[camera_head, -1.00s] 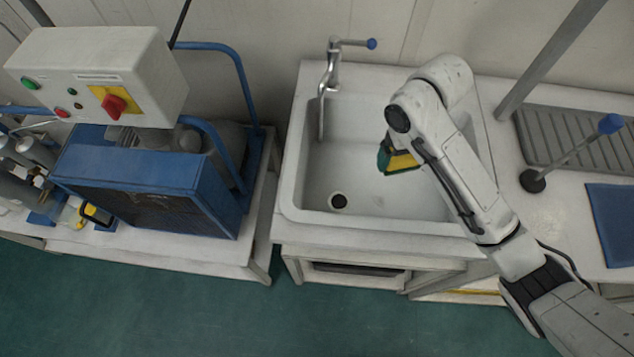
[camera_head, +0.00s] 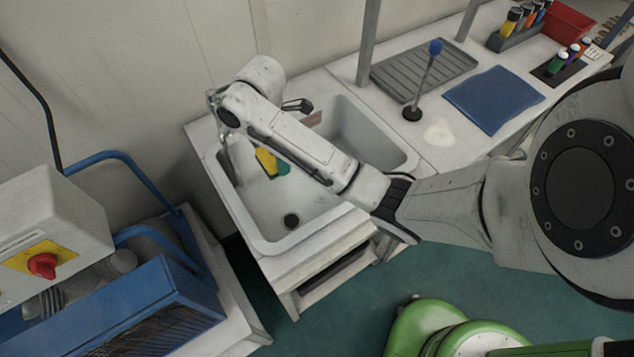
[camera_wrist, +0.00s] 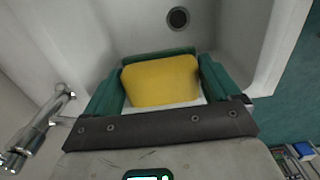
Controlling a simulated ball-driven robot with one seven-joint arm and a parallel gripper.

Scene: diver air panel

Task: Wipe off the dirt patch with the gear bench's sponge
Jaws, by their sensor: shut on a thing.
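The yellow sponge (camera_wrist: 162,80) is between the green fingers of my gripper (camera_wrist: 160,84) in the wrist view; the gripper is shut on it. In the head view the sponge (camera_head: 266,160) shows as a small yellow piece beside green, partly hidden by my arm. My gripper holds it over the white sink basin (camera_head: 262,222). A pale, off-white patch (camera_head: 438,133) lies on the counter right of the sink, just beside a stand with a blue knob; it may be the dirt patch. My gripper is well to its left.
A metal tap (camera_head: 226,158) stands at the sink's left edge, close to my arm. The counter holds the blue-knobbed stand (camera_head: 425,80), a grey ribbed tray (camera_head: 424,68), a blue mat (camera_head: 494,99) and a red bin (camera_head: 569,22). A blue-framed machine (camera_head: 150,310) stands at lower left.

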